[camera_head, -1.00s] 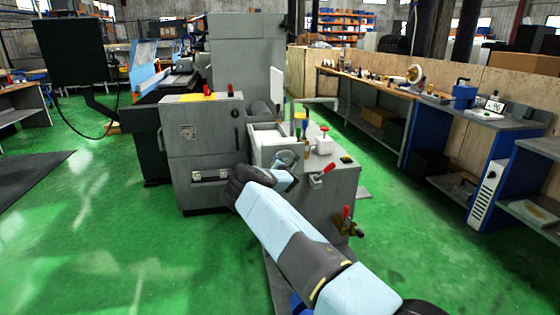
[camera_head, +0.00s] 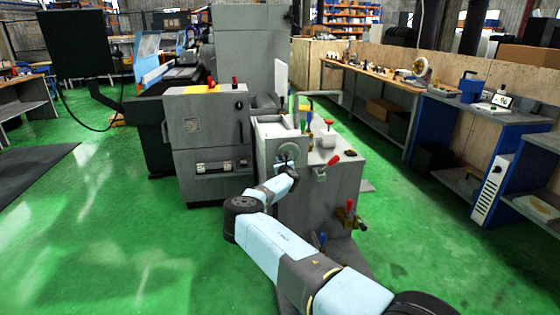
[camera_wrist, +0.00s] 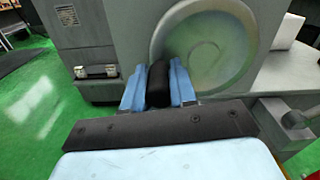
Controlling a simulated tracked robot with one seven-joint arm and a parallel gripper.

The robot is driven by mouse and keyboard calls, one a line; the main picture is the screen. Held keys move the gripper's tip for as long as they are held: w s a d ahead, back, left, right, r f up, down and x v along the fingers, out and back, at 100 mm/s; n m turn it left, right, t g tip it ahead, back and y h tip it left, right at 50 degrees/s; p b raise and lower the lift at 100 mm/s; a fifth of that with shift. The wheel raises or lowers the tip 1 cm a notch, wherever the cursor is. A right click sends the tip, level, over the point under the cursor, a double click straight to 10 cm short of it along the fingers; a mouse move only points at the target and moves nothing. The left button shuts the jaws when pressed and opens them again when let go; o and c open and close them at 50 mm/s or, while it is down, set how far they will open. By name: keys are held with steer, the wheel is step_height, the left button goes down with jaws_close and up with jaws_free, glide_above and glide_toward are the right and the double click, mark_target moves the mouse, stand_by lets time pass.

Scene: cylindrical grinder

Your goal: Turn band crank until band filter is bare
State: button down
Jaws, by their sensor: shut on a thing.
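The band crank is a round grey-green disc (camera_wrist: 205,48) with a black handle (camera_wrist: 158,85), on the side of a grey tank unit. In the head view the disc (camera_head: 289,151) shows on the tank's near face. My gripper (camera_wrist: 158,88) has its two blue fingers on either side of the black handle, closed on it, at the disc's lower left edge. In the head view my wrist is just below the disc, and the fingertips are too small to make out. A pale surface (camera_head: 272,125) shows in the tank's open top; I cannot tell whether it is bare filter.
The grey machine cabinet (camera_head: 205,130) stands left of the tank. Red-handled valves (camera_head: 335,160) and a lower valve (camera_head: 350,215) stick out on the tank's right. A workbench (camera_head: 400,85) runs along the right wall.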

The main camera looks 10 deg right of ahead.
stand_by(0.3)
steer(key=c, duration=0.9)
jaws_free()
steer(key=shift+f, duration=0.1)
steer(key=s, duration=1.3)
steer(key=shift+s, duration=0.35)
